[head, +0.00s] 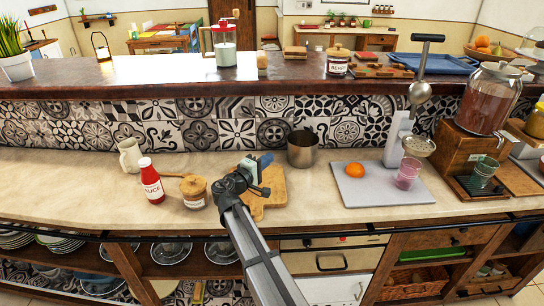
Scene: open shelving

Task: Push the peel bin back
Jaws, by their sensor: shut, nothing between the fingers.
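A grey metal container (301,149), open at the top, stands upright on the counter near the tiled wall. It is the likeliest peel bin, but no label shows. My arm reaches up from the bottom edge, and my gripper (262,177) is over the wooden board (274,200), left of and nearer than the container. The gripper is shut and empty, with a visible gap between it and the container. Part of the wooden board is hidden by my arm and gripper.
Right of the container, a grey board (380,192) holds an orange (355,170) and a pink glass (407,173) beside the press (399,135). Left of my gripper are a labelled jar (194,193), sauce bottle (152,182) and jug (130,155). The counter's far left is clear.

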